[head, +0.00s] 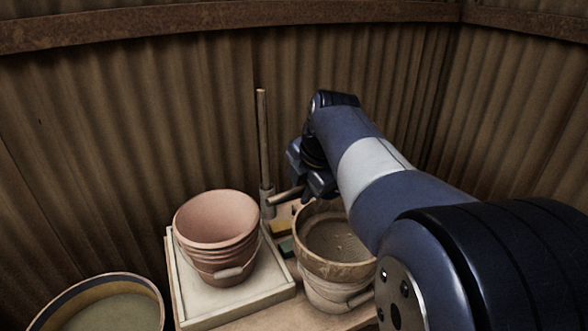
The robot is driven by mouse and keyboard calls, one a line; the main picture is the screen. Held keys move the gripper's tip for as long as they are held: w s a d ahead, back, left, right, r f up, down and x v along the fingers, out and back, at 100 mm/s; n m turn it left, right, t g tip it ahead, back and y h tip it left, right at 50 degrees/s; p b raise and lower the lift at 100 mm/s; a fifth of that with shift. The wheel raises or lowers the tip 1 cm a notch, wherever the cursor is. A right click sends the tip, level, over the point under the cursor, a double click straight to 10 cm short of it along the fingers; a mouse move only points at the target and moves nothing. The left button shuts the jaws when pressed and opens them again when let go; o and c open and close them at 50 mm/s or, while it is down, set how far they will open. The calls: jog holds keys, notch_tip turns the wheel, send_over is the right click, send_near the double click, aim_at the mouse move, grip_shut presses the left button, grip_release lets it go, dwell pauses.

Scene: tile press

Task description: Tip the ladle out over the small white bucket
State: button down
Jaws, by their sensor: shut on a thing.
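My gripper (312,187) is shut on a short pale wooden handle (284,196), which sticks out to the left of the jaws. I take this to be the ladle's handle. A small grey cup-like piece (267,204) shows at its left end; I cannot tell whether it is the ladle's bowl or whether it holds anything. A whitish bucket (329,291) with a brown, stained upper part stands below and right of the gripper, with grey-brown matter inside. My arm hides part of its right side.
A stack of pink buckets (217,234) stands on a white square tray (188,312) at the left. An upright wooden stick (262,135) rises behind. Small green and yellow items (284,240) lie between the buckets. A round tub (150,292) is at lower left. Corrugated walls (130,120) close in the back.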

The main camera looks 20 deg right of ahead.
jog(key=g+p, duration=0.1)
jog(key=p, duration=0.1)
jog(key=f+g+p, duration=0.1)
jog(key=g+p, duration=0.1)
jog(key=p, duration=0.1)
jog(key=g+h+p, duration=0.1)
jog(key=g+p, duration=0.1)
jog(key=p, duration=0.1)
jog(key=shift+w+a+f, duration=0.1)
jog(key=shift+w+f, duration=0.05)
jog(key=shift+f, duration=0.15)
notch_tip(320, 180, up, 3)
jog(key=g+p, duration=0.1)
jog(key=p, duration=0.4)
jog(key=shift+g, duration=0.3)
